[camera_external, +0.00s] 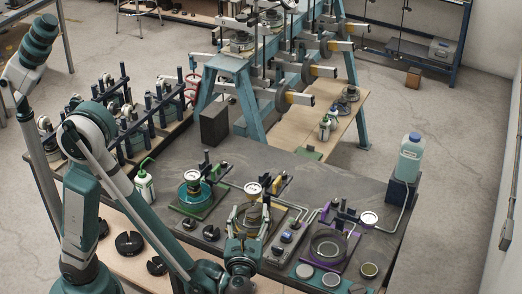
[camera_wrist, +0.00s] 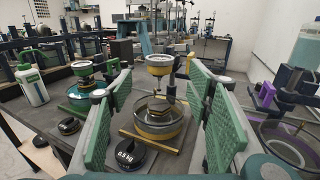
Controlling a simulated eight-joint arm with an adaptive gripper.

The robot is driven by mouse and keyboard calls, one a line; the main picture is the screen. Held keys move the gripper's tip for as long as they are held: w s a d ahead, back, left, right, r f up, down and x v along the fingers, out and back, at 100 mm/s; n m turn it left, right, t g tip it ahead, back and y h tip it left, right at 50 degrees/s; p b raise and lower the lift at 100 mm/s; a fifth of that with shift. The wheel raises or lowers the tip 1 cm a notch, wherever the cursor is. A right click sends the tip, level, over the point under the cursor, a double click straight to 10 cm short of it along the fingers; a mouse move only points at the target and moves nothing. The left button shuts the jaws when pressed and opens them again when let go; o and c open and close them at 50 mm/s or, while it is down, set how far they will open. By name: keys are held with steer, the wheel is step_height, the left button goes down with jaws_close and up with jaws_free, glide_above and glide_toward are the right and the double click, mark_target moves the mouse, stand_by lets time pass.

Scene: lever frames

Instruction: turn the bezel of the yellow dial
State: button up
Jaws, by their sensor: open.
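The yellow dial (camera_external: 253,189) is a white-faced round gauge with a yellow body, on the middle station of the dark table. In the wrist view the yellow dial (camera_wrist: 160,62) stands upright on its stem, above a round ring cell on a yellow-edged base (camera_wrist: 145,137). My gripper (camera_external: 251,213) is in front of this station in the external view. In the wrist view my gripper (camera_wrist: 161,88) has its two green-padded fingers spread wide apart, with the dial beyond them in the gap. The fingers do not touch the dial, and nothing is between the pads.
A green-based station (camera_external: 192,182) with its own dial stands to the left, and a purple-based station (camera_external: 328,246) to the right. A 0.5 kg black weight (camera_wrist: 128,155) lies before the yellow base. A bottle (camera_external: 410,158) stands at the table's right edge.

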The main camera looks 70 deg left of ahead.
mark_target(252, 196)
steer(key=p+x, duration=0.3)
steer(key=shift+w+a, duration=0.1)
steer(key=shift+a, duration=0.2)
steer(key=shift+f, duration=0.1)
steer(key=shift+a, duration=0.2)
steer(key=shift+b+x, duration=0.65)
steer(key=shift+x, duration=3.05)
steer(key=shift+w, duration=0.1)
steer(key=c, duration=0.9)
